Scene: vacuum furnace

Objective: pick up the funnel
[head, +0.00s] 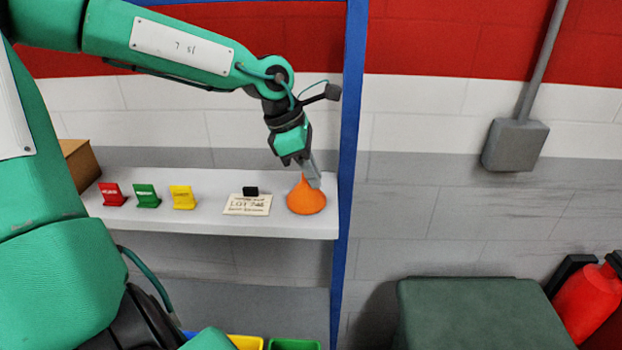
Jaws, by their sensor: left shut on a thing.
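The orange funnel (305,199) stands at the right end of the white shelf (180,218), wide end down and narrow end up. My left gripper (310,181) reaches down from above and is shut on the funnel at its narrow upper part. The fingers hide some of the funnel's top. The funnel appears to be at the shelf surface; I cannot tell whether it touches it. My right gripper is not in view.
Yellow (183,197), green (147,196) and red (112,194) stands are farther left. A blue post (350,150) rises close right. A green box (478,315) is lower right.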

